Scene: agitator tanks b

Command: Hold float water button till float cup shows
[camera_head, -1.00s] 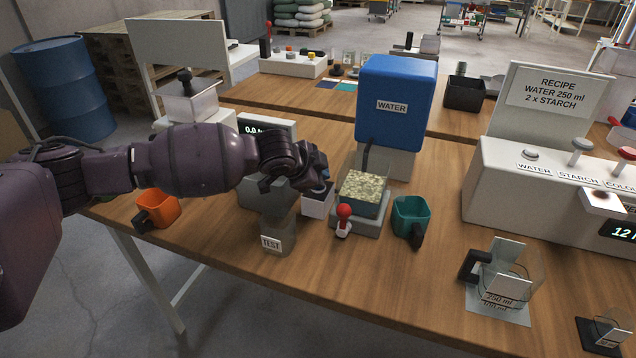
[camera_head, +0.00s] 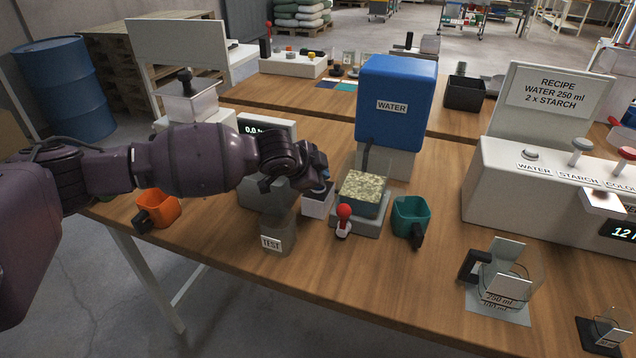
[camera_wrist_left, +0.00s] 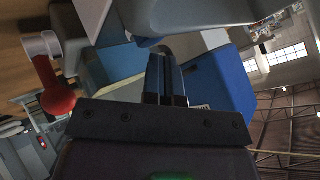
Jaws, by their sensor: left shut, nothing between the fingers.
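The float water button is most likely on the small white box (camera_head: 318,204) in front of the blue WATER tank (camera_head: 396,100); its top is partly hidden by my left gripper (camera_head: 320,182). The left gripper is shut and empty, with its fingertips at the top of that box. I cannot tell whether the button is pressed. Beside it stands a clear-walled tank (camera_head: 363,190) with speckled, pale-green material on top. In the left wrist view the shut fingers (camera_wrist_left: 166,78) point toward the box. My right gripper is not in view.
A red-knobbed lever (camera_head: 344,213) stands just in front of the tank. A teal cup (camera_head: 411,217) is to its right, an orange cup (camera_head: 157,208) at the left edge. A grey TEST block (camera_head: 277,232) stands below the gripper.

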